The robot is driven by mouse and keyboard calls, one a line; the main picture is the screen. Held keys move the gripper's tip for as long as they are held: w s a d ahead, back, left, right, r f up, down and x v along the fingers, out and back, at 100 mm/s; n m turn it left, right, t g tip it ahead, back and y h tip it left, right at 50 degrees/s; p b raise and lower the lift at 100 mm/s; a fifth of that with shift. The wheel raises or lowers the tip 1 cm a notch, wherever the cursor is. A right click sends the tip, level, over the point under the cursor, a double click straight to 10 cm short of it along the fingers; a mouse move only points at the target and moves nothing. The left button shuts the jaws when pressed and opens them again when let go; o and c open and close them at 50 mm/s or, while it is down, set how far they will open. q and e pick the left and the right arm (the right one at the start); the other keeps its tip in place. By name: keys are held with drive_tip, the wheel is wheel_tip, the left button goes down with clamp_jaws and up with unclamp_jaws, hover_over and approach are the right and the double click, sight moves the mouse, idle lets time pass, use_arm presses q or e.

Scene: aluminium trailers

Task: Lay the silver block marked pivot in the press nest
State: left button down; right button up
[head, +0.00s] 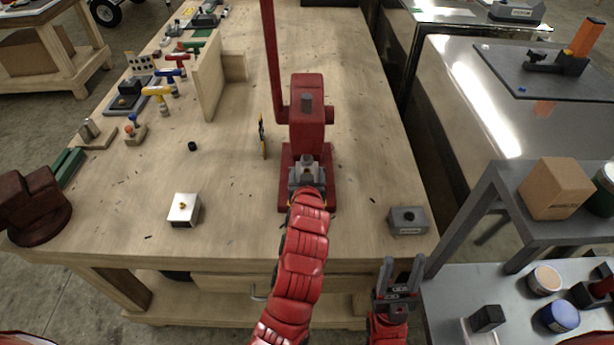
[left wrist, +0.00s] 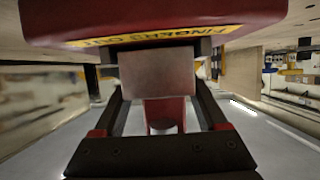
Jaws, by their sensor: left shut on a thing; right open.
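The red press (head: 307,125) stands on the wooden bench with its lever raised. My left gripper (head: 307,172) is at the front of the press, over its base. In the left wrist view it is shut on a plain silver-grey block (left wrist: 157,74), close under the red press part with a yellow "FINGERS OUT" label (left wrist: 155,36). No pivot mark is readable on the block. The press nest is hidden by my gripper and the block, so I cannot tell whether the block touches it. My right gripper (head: 398,275) is open and empty in front of the bench's right edge.
A white-topped block with a brass knob (head: 184,209) sits left of the press. A dark grey block (head: 408,220) sits on the right front corner. A wooden upright panel (head: 208,75) and several tools line the left side. A grey shelf with a carton (head: 555,189) stands right.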

use_arm(q)
unclamp_jaws()
drive_tip(key=p+v, duration=0.8)
drive_tip(key=v, duration=0.9)
drive_tip(key=shift+s, duration=0.3)
